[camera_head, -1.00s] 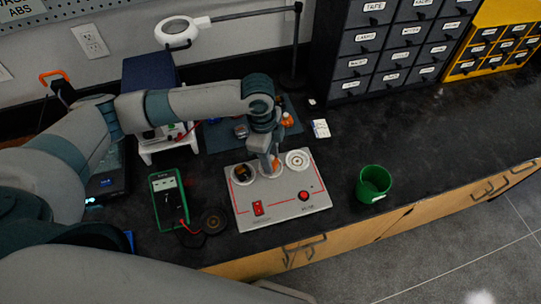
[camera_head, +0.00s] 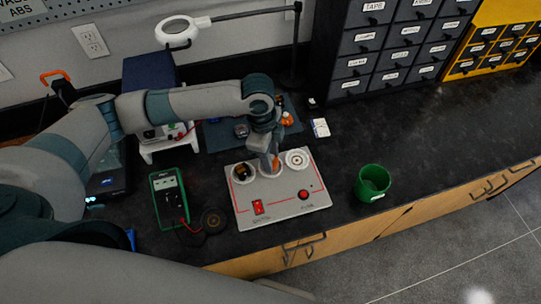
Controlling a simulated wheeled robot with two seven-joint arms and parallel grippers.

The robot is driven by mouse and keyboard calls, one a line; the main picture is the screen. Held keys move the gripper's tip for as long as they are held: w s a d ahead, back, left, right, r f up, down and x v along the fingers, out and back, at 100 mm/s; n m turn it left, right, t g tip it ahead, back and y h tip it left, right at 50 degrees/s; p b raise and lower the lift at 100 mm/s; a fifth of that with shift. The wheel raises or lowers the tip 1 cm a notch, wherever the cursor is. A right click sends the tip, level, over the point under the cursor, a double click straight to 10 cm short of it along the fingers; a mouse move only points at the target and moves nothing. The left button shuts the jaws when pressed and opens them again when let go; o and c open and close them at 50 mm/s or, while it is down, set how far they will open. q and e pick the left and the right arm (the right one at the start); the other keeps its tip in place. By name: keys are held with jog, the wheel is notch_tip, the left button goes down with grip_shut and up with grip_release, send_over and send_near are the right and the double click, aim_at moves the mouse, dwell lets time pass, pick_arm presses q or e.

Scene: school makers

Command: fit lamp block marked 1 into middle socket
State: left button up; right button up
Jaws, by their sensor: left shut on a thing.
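A light grey socket board (camera_head: 284,203) lies on the dark bench, with three round white sockets along its back edge. The left socket (camera_head: 243,174) has a dark block with orange in it. The right socket (camera_head: 297,160) looks empty. My left gripper (camera_head: 272,166) points down at the middle socket (camera_head: 270,172). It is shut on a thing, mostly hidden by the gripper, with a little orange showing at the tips. I cannot read a mark on it or tell whether it is seated. My right gripper is not in view.
A green cup (camera_head: 373,183) stands to the right of the board. A blue mat (camera_head: 222,137) with small parts lies behind. The bench (camera_head: 440,140) is clear at the right.

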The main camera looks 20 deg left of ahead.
pick_arm(q)
jog(key=shift+p, duration=0.4)
jog(key=shift+f, duration=0.55)
dwell(0.5)
jog(key=o, duration=0.7)
jog(key=shift+o, duration=0.2)
notch_tip(320, 180, up, 11)
jog(key=a+p, duration=0.1)
jog(key=p, duration=1)
jog(key=shift+a, duration=0.15)
jog(key=shift+s+f, duration=0.1)
dwell(0.6)
